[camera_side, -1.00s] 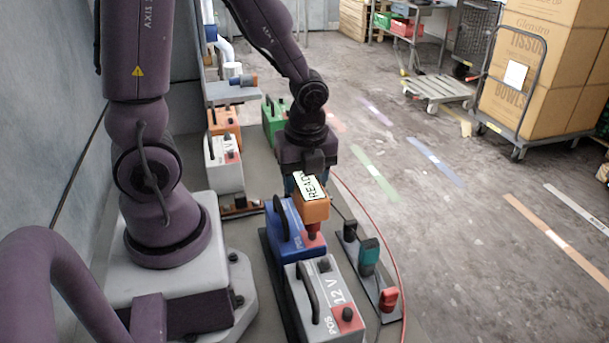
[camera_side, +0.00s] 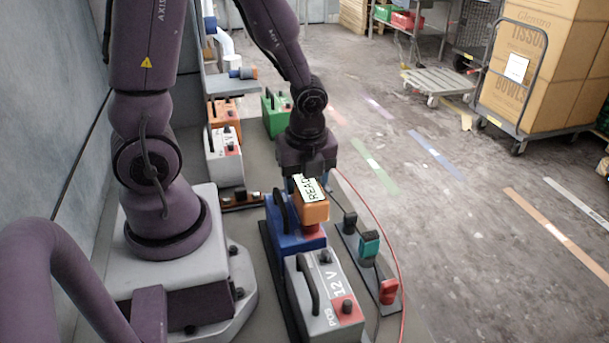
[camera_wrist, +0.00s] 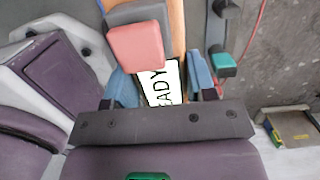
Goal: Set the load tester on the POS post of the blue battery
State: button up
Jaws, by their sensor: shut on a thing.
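The load tester (camera_side: 312,209) is an orange block with a white READY label. My gripper (camera_side: 307,180) is shut on it from above, and the tester hangs upright between the fingers. In the wrist view the label (camera_wrist: 160,84) shows between two bluish fingers. The blue battery (camera_side: 290,236) stands right below, with a black handle. Its red POS pad (camera_side: 312,231) shows just under the tester. The tester looks down at the post, but the post is hidden and I cannot tell if it is fully seated.
A grey 12 V battery (camera_side: 318,300) stands in front of the blue one. A rack with black, teal and red pieces (camera_side: 369,244) lies to the right, beside a red cable. White, orange and green (camera_side: 276,115) batteries stand behind.

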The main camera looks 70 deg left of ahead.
aim_at(307, 184)
jog(key=shift+f, duration=0.15)
jog(key=o, duration=1.4)
jog(key=shift+f, duration=0.1)
notch_tip(307, 184, up, 13)
jog(key=d, duration=0.1)
jog(key=shift+d, duration=0.3)
jog(key=s+d+r+n+t, duration=0.1)
jog(key=r+n, duration=0.3)
jog(key=n, duration=0.5)
jog(key=s+d+r+n+t+h, duration=0.1)
jog(key=s+d+r+n+t, duration=0.1)
jog(key=n, duration=0.7)
jog(key=d+r+t, duration=0.1)
jog(key=t, duration=0.1)
jog(key=shift+s+d+r+t, duration=0.3)
jog(key=shift+d+r, duration=0.05)
jog(key=shift+d, duration=0.05)
